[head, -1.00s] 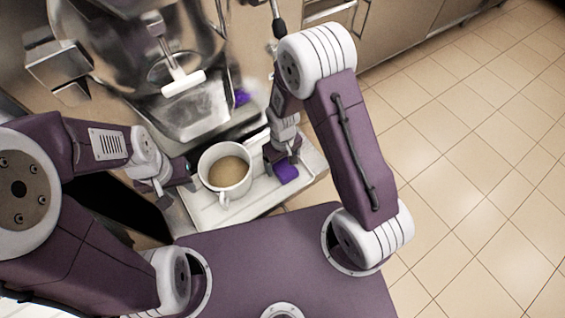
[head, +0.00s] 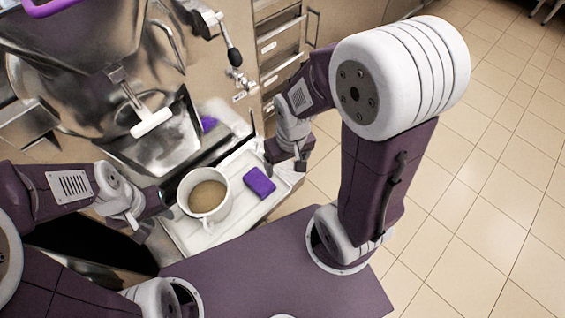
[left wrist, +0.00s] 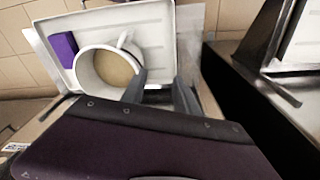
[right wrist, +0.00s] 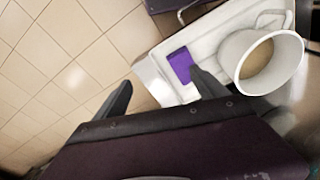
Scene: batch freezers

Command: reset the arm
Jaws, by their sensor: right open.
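My right gripper (head: 285,162) is open and empty at the right edge of the white tray (head: 228,165), just right of a purple block (head: 259,181). In the right wrist view its fingers (right wrist: 160,95) are wide apart, one tip beside or over the block (right wrist: 181,64). My left gripper (head: 157,212) is left of a white mug (head: 218,211) of brown liquid. In the left wrist view its fingers (left wrist: 162,88) stand apart with nothing visible between them. One finger overlaps the mug's edge (left wrist: 84,68); I cannot tell whether they touch.
A shiny metal machine with a white-handled chute (head: 152,123) stands behind the tray. A lever with a black knob (head: 234,57) and a tap (head: 240,80) are behind. Drawers (head: 282,45) stand at the back. Open tiled floor (head: 480,190) lies to the right.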

